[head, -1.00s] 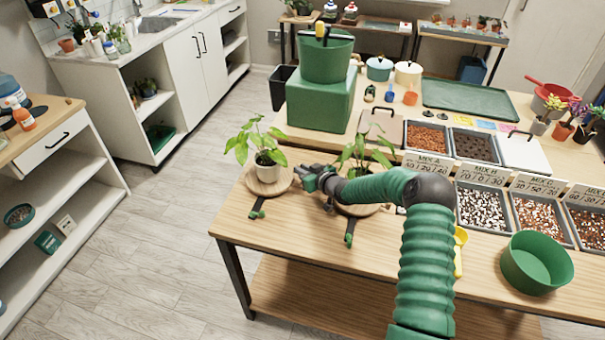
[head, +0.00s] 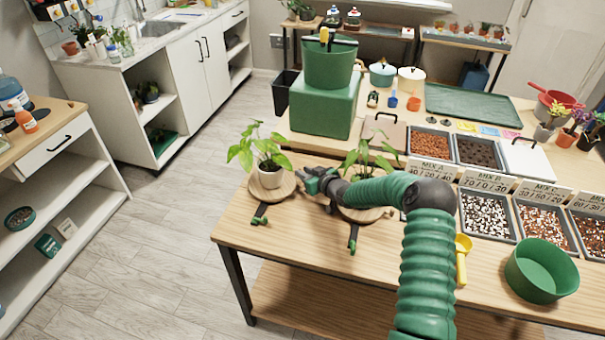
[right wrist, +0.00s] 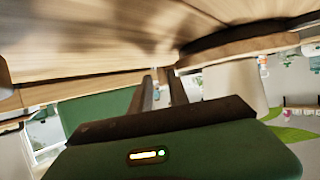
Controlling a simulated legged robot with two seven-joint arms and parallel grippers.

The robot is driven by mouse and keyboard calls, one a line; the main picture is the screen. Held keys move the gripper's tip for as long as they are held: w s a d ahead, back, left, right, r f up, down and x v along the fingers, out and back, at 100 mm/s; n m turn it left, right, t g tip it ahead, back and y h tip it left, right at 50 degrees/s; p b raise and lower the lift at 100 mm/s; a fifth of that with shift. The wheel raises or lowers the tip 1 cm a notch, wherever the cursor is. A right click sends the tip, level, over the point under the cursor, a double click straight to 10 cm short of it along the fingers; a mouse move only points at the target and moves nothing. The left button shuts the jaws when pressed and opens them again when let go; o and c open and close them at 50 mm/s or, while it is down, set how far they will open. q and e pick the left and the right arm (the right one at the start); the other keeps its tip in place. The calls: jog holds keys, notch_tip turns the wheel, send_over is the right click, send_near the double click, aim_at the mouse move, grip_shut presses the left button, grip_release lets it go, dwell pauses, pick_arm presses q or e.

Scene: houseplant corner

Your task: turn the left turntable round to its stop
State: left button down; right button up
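The left turntable (head: 284,189) is a round wooden disc near the bench's left end. It bears a leafy plant in a white pot (head: 268,176), and a dark lever with a green tip (head: 260,215) sticks out at its front. My right gripper (head: 306,177) is low at the disc's right side; whether it touches is unclear. In the right wrist view its two dark fingers (right wrist: 163,88) have a narrow gap with nothing seen between them; the disc's dark underside (right wrist: 240,38) and the pot (right wrist: 236,84) appear beyond. My left gripper is not in view.
A second turntable (head: 362,215) with a plant and a lever (head: 353,236) stands just right, partly behind my right arm. A green block (head: 325,106) stands behind. A yellow scoop (head: 463,258) and green bowl (head: 540,267) lie right. The bench front left is clear.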

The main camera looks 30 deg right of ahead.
jog(key=o, duration=0.4)
jog(key=shift+s+d+f, duration=0.15)
jog(key=shift+d+f, duration=0.05)
jog(key=shift+d, duration=0.4)
jog(key=r, duration=0.3)
jog(key=shift+s+a+r, duration=0.25)
jog(key=shift+a, duration=0.05)
jog(key=s+a, duration=0.2)
jog(key=s, duration=0.2)
jog(key=s+a+r, duration=0.1)
jog(key=s+a, duration=0.2)
jog(key=s, duration=0.1)
jog(key=s+a, duration=0.3)
jog(key=s, duration=0.1)
jog(key=shift+s+a+r, duration=0.15)
jog(key=shift+s+r, duration=0.1)
jog(key=shift+s, duration=0.15)
jog(key=shift+c, duration=0.4)
